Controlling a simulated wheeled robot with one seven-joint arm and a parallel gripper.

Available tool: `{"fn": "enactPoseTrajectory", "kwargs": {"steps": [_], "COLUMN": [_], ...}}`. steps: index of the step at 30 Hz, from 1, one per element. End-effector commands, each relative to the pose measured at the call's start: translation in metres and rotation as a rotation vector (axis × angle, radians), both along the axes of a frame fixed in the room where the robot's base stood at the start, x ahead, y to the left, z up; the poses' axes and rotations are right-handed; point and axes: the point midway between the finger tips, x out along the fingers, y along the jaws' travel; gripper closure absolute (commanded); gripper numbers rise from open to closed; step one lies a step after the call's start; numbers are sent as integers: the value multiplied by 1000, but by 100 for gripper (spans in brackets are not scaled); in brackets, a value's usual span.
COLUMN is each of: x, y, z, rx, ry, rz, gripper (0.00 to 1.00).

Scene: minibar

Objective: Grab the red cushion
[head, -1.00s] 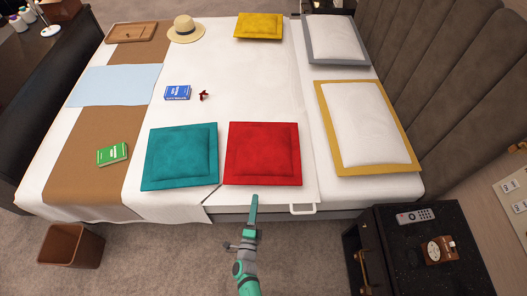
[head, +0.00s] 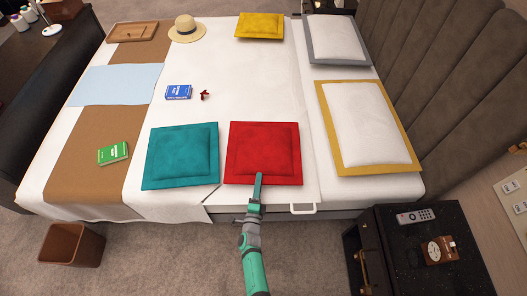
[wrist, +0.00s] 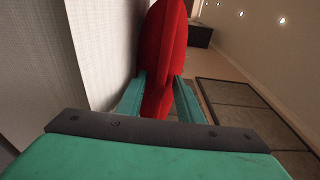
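The red cushion (head: 263,148) lies flat on the near side of the bed, right of a teal cushion. My gripper (head: 259,180) is at the near edge of the red cushion in the head view, overlapping that edge. In the wrist view, the red cushion (wrist: 164,50) is seen edge-on, and its near edge sits between the two teal fingers of my gripper (wrist: 160,95). The fingers are spread apart, one on each side of the edge. Whether either finger touches the fabric is hard to tell.
The teal cushion (head: 182,155) lies close on the left. A white pillow with a yellow border (head: 332,113) lies on the right. A dark nightstand (head: 393,222) with a remote stands at lower right. A brown bin (head: 72,245) stands on the floor at left.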

Motion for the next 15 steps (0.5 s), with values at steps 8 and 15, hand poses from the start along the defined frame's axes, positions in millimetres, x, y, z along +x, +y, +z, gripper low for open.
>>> {"fn": "enactPoseTrajectory", "kwargs": {"steps": [8,15], "x": [0,0], "y": [-1,0], "z": [0,1], "rx": [-1,0], "ry": [0,-2], "rz": [-2,0], "gripper": [100,100]}}
